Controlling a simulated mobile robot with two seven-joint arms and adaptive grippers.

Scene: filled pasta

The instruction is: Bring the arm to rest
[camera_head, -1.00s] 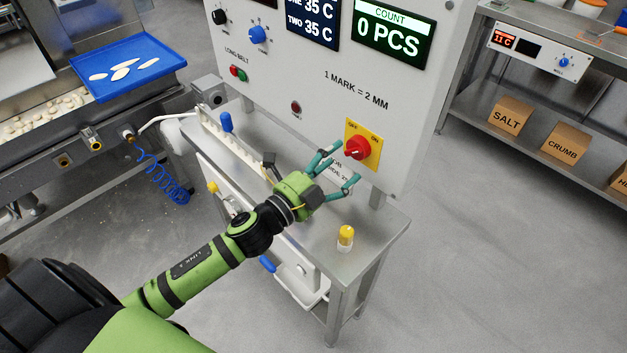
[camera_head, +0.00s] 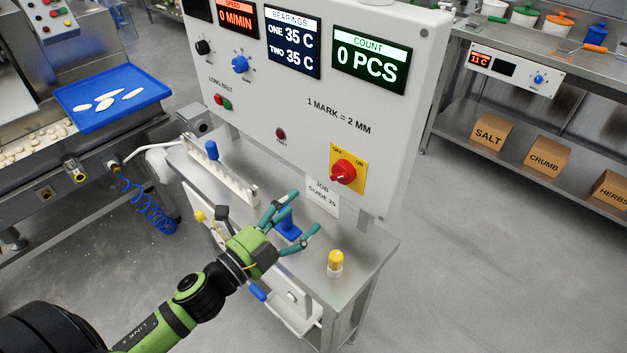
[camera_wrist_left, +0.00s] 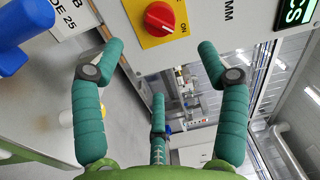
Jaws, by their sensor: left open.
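My left arm comes in from the lower left in the head view. Its teal-fingered gripper (camera_head: 306,212) is open and empty, above the steel stand and apart from the control panel (camera_head: 290,100). The red rotary switch (camera_head: 343,172) on its yellow plate (camera_head: 350,153) lies up and to the right of the fingers. In the left wrist view the spread fingers (camera_wrist_left: 161,70) have nothing between them, and the red knob (camera_wrist_left: 159,18) shows beyond them near the top. My right gripper is not in view.
The steel stand (camera_head: 372,255) carries a yellow-capped container (camera_head: 335,262), a blue object (camera_head: 288,228) close behind the fingers and a white toothed rail (camera_head: 225,172). A conveyor with a blue tray (camera_head: 113,95) is at left. Shelves with boxes (camera_head: 490,133) are at right. Open floor lies right of the stand.

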